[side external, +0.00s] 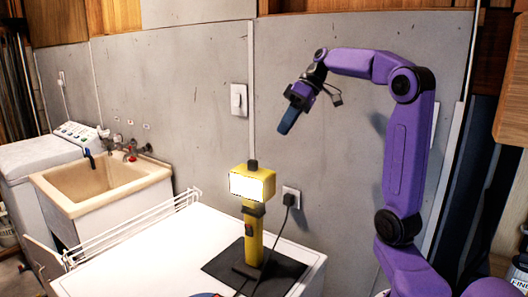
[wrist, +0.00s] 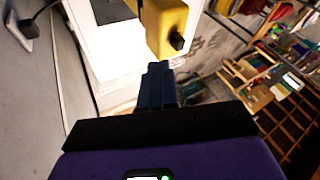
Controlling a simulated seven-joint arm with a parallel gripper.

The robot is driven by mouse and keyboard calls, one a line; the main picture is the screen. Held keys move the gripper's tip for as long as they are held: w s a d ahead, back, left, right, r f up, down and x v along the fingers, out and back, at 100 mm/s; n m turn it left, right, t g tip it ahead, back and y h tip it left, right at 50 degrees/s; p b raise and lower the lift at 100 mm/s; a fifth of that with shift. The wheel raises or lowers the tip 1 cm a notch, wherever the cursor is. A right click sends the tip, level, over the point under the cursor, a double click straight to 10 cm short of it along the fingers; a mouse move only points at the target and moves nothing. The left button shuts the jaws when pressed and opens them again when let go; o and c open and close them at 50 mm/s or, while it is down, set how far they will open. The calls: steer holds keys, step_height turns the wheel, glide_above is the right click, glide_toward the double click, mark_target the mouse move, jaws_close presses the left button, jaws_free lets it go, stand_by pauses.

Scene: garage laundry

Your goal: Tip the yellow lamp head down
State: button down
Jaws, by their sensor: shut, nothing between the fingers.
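The yellow lamp stands upright on the white table, with its boxy head (side external: 252,184) on a yellow post (side external: 254,237). Its bright panel faces the side camera and a dark knob sits on top. In the wrist view the lamp head (wrist: 167,22) is ahead of the fingers, partly cut off by the top edge, with the black knob at its lower right. My gripper (side external: 286,126) is shut and empty, above and to the right of the lamp head in the side view, clear of it. Its blue fingers (wrist: 157,82) show together in the wrist view.
A dark mat (side external: 285,273) lies under the lamp on the white table (side external: 150,260). A black cord runs to a wall outlet (side external: 291,197). The grey wall stands close behind the lamp. A sink (side external: 100,185) and a white rack are at left. The air around my gripper is clear.

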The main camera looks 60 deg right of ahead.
steer(key=a+r+x, duration=0.1)
steer(key=x, duration=0.8)
steer(key=shift+w+a+t, duration=0.2)
steer(key=shift+t, duration=0.2)
stand_by(0.4)
